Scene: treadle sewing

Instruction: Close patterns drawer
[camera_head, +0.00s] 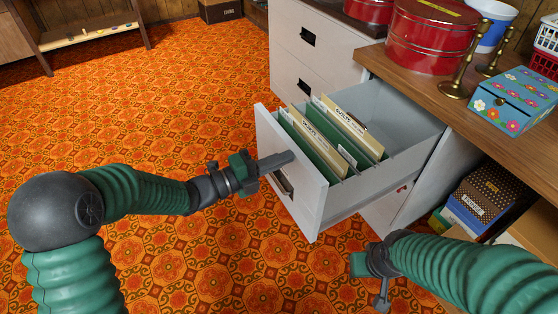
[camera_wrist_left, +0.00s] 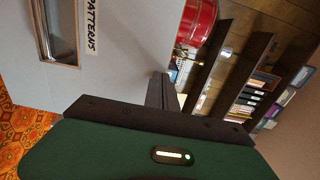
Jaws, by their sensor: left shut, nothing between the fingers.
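The patterns drawer (camera_head: 275,162) is pulled out of the white cabinet, with green and cream file folders (camera_head: 335,132) standing inside. Its front carries a handle and, in the left wrist view, a "PATTERNS" label (camera_wrist_left: 91,25) beside the metal-framed handle (camera_wrist_left: 58,30). My left gripper (camera_head: 290,157) is shut and empty, its fingertips at the drawer front near the upper edge, above the handle. I cannot tell whether they touch it. In the left wrist view the fingers (camera_wrist_left: 160,92) point at the drawer front. My right gripper (camera_head: 381,300) hangs low in front of the cabinet, below the drawer; its fingers are unclear.
The wooden desktop (camera_head: 430,85) holds red tins (camera_head: 432,38), brass candlesticks (camera_head: 463,60) and a flowered blue box (camera_head: 517,100). Boxes (camera_head: 480,198) sit on a shelf below, near my right arm. Another cabinet drawer (camera_head: 308,37) is closed. Patterned floor is clear at left.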

